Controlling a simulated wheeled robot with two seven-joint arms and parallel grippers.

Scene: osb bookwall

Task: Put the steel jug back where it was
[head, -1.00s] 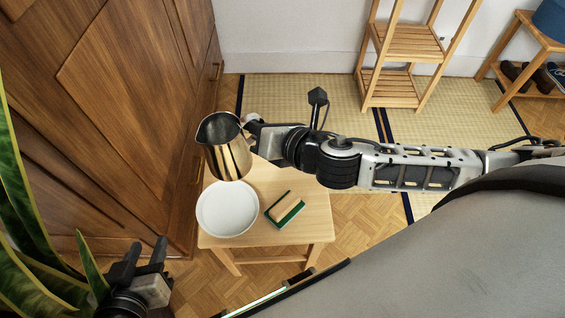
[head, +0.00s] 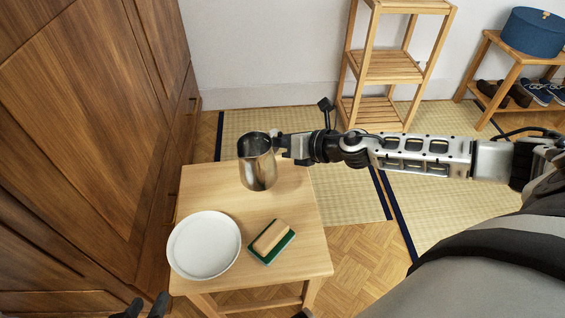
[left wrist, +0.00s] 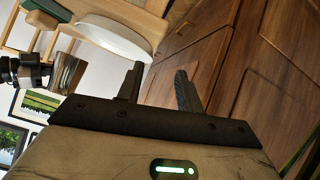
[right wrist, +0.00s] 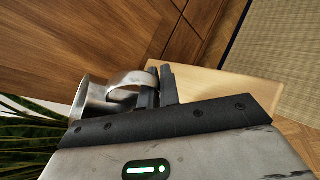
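The steel jug (head: 258,166) is upright over the far part of the small wooden table (head: 190,190). I cannot tell whether its base touches the tabletop. My right gripper (head: 281,142) comes in from the right and is shut on the jug's handle. The right wrist view shows the handle (right wrist: 128,82) at the fingers (right wrist: 160,85) and part of the jug's body (right wrist: 92,97). My left gripper (head: 146,306) is low at the left edge of the table, mostly out of the head view. The left wrist view shows its fingers (left wrist: 158,90) apart and empty.
A wooden cabinet (head: 90,130) stands close at left. A slatted shelf (head: 390,65) and a shoe rack (head: 515,75) stand behind at right.

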